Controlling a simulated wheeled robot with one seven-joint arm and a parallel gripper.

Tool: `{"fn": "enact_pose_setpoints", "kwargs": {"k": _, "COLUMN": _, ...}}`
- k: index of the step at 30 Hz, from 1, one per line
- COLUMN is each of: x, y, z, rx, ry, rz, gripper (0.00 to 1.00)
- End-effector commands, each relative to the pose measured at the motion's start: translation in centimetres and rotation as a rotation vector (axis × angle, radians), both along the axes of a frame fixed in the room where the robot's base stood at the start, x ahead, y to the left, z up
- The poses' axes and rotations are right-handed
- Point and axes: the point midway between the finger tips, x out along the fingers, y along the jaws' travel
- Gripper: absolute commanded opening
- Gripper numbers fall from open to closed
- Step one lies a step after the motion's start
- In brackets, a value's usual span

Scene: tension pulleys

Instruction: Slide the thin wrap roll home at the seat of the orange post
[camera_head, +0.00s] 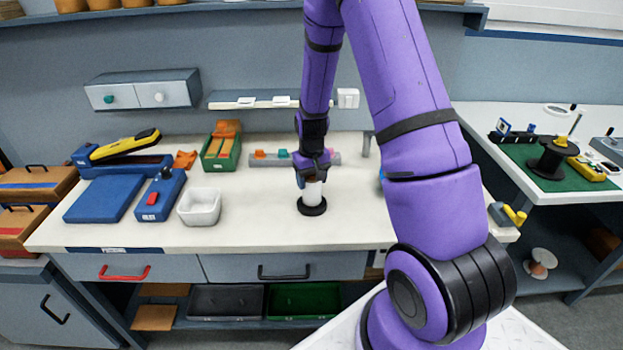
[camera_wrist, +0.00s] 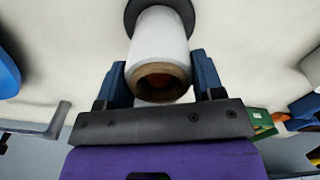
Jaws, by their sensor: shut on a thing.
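The thin wrap roll (camera_wrist: 160,38) is white with a brown cardboard core, and my gripper (camera_wrist: 161,76) is shut on its sides with blue fingers. Something orange, seemingly the orange post (camera_wrist: 157,82), shows inside the core, so the roll appears to be around it. Beyond the roll's far end is a round black base (camera_wrist: 131,14). In the head view the roll (camera_head: 312,193) stands about upright below my gripper (camera_head: 313,178), over the black base (camera_head: 312,208) on the bench. I cannot tell whether the roll's lower end touches the base.
A white bin (camera_head: 199,207), a blue box with a red button (camera_head: 160,196) and a blue slab (camera_head: 104,199) stand to the left. A grey rail with orange pieces (camera_head: 294,159) lies behind. The bench (camera_head: 265,228) is clear in front of the base.

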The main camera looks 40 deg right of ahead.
Motion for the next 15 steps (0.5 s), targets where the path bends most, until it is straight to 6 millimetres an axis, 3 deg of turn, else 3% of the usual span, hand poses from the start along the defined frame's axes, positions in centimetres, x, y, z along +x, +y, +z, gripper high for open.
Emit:
{"fn": "enact_pose_setpoints", "kwargs": {"k": 4, "x": -0.03, "y": 0.02, "z": -0.06, "rx": 0.000, "ry": 0.001, "rz": 0.000, "gripper": 0.35}}
{"fn": "enact_pose_setpoints", "kwargs": {"k": 5, "x": -0.03, "y": 0.03, "z": -0.06, "rx": 0.000, "ry": 0.001, "rz": 0.000, "gripper": 0.68}}
{"fn": "enact_pose_setpoints", "kwargs": {"k": 8, "x": -0.03, "y": 0.03, "z": -0.06, "rx": 0.000, "ry": 0.001, "rz": 0.000, "gripper": 0.91}}
{"fn": "enact_pose_setpoints", "kwargs": {"k": 15, "x": -0.03, "y": 0.02, "z": -0.05, "rx": 0.000, "ry": 0.001, "rz": 0.000, "gripper": 0.91}}
